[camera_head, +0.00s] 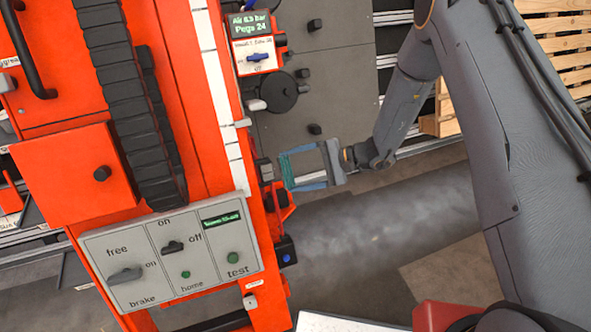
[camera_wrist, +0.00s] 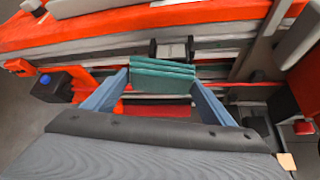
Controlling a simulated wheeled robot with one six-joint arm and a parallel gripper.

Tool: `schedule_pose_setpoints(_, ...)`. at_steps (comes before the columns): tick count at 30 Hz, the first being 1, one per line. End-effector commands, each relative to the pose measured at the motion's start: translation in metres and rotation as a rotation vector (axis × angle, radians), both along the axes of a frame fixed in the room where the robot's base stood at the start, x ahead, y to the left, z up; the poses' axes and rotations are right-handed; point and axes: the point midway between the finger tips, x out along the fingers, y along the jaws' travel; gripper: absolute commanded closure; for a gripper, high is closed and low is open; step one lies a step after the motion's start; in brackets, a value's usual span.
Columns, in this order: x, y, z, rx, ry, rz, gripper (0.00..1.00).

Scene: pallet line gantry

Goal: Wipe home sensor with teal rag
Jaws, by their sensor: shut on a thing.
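My gripper (camera_head: 287,170) is shut on the teal rag, a folded cloth held between the two blue-grey fingers. The rag (camera_wrist: 162,75) shows in the wrist view between my fingertips (camera_wrist: 160,82). In the head view the rag (camera_head: 284,170) is close to the right edge of the orange gantry column. A small grey-black block (camera_head: 264,171) on that edge is just left of the rag. A black block with a blue face (camera_head: 287,250) sits lower on the column; it also shows at the left in the wrist view (camera_wrist: 50,84). No label shows which one is the home sensor.
The orange column (camera_head: 190,90) carries a black cable chain (camera_head: 125,90). A grey control panel (camera_head: 172,256) has knobs and a button labelled home. An air gauge panel (camera_head: 255,50) is above my gripper. Wooden pallets (camera_head: 560,45) stand at upper right.

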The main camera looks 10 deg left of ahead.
Motion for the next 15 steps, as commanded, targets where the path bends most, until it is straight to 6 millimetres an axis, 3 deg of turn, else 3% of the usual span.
schedule_pose_setpoints(15,-0.0019,0.0031,0.0003,0.0,0.0,0.0,0.41)
